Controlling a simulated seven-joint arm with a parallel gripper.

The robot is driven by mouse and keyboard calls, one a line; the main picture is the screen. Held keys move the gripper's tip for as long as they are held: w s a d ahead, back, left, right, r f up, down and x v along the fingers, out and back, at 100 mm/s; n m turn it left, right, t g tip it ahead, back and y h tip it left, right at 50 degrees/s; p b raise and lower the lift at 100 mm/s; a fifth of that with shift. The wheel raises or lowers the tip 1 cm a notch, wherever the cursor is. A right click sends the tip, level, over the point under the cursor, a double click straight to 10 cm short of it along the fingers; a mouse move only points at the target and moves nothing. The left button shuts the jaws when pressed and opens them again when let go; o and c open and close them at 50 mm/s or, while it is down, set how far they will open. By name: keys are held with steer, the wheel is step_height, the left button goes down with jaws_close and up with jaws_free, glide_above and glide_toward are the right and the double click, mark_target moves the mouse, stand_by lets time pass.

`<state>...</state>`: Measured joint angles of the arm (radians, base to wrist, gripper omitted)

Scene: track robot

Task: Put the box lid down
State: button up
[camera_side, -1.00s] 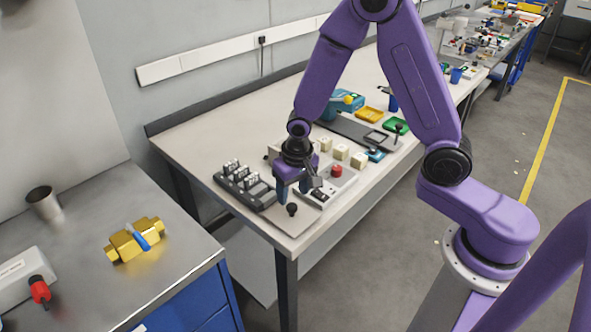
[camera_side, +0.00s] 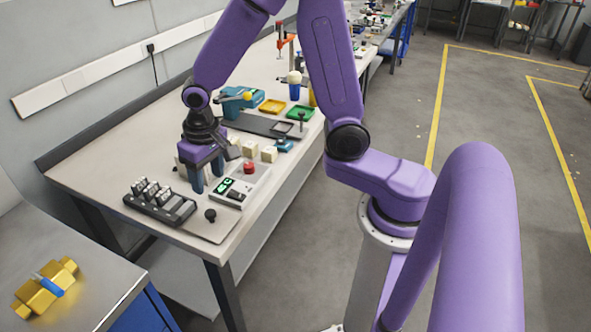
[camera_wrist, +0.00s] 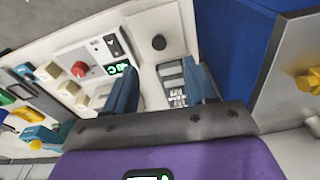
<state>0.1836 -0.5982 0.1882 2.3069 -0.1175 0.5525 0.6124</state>
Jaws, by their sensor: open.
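I cannot make out a box lid in either view. My gripper (camera_side: 207,183) is over the near end of the pale workbench (camera_side: 95,165), between a black sectioned holder (camera_side: 160,203) and a control panel with a red button (camera_side: 249,168). Its two teal fingers point down, apart, with no object seen between them. In the wrist view my gripper (camera_wrist: 162,90) is open too, and part of the holder (camera_wrist: 172,82) shows beyond the gap. A black knob (camera_side: 210,215) stands near the bench corner, in front of the fingers. Whether the fingertips touch anything is unclear.
Several cream cubes (camera_side: 269,153) stand behind the panel. Yellow (camera_side: 272,106) and green (camera_side: 300,113) trays lie farther back near a teal device (camera_side: 236,103). A metal bench at lower left holds a gold block (camera_side: 45,288). The workbench's left side is clear.

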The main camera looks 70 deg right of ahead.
steer(key=s+d+r+n, duration=0.1)
steer(key=s+r+n, duration=0.2)
steer(key=s+n, duration=0.4)
steer(key=s+d+r+n+g, duration=0.1)
steer(key=s+r+n, duration=0.2)
steer(key=s, duration=1.3)
steer(key=n, duration=0.3)
steer(key=shift+d+r+n+y, duration=0.25)
steer(key=shift+r+n+y, duration=0.05)
steer(key=shift+n, duration=0.1)
